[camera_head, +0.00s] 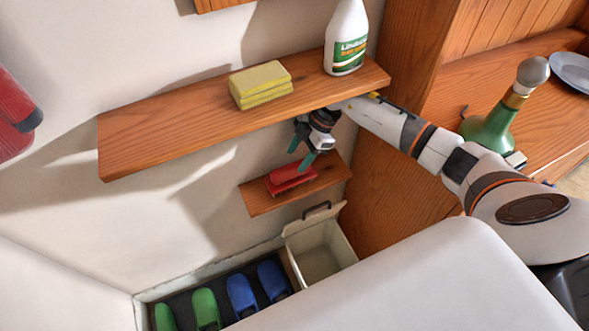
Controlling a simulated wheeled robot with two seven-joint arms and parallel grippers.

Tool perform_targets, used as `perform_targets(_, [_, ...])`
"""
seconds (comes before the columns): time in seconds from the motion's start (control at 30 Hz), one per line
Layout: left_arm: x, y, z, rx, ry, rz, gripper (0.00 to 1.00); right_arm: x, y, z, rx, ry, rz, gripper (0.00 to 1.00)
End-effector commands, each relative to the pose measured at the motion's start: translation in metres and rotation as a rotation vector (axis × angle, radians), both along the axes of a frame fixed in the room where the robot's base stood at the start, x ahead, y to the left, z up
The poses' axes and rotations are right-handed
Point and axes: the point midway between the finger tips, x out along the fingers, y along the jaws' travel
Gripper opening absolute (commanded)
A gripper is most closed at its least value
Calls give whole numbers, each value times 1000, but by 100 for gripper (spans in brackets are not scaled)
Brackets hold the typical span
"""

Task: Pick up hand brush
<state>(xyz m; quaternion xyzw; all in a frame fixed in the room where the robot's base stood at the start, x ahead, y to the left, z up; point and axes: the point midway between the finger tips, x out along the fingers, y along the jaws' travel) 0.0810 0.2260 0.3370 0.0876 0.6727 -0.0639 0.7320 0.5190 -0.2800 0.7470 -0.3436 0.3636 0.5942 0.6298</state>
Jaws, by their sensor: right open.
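A red object that looks like the hand brush (283,181) lies on a small low wooden shelf (256,203). Its bristles cannot be made out. My right gripper (300,155) hangs below the right part of the long upper shelf, with its green-tipped fingers apart and nothing between them. In the picture the fingertips are just above the red brush. A gap seems to separate them, but its depth is hard to judge. My left gripper is out of view.
The long shelf (150,140) over the gripper holds yellow sponges (262,85) and a white bottle (346,42). Below stand an open cream bin (320,262) and a dark tray with green and blue shoes (241,295). A green bottle (492,125) stands behind my right arm.

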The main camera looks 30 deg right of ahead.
Motion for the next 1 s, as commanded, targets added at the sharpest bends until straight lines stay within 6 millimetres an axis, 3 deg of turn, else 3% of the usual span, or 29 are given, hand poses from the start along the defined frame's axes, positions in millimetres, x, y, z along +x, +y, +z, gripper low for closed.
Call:
perform_targets(0.4, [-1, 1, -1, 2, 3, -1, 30, 5, 25, -48, 1, 1, 1, 53])
perform_targets(1.0, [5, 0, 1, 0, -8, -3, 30, 5, 26, -53, 0, 0, -1, 53])
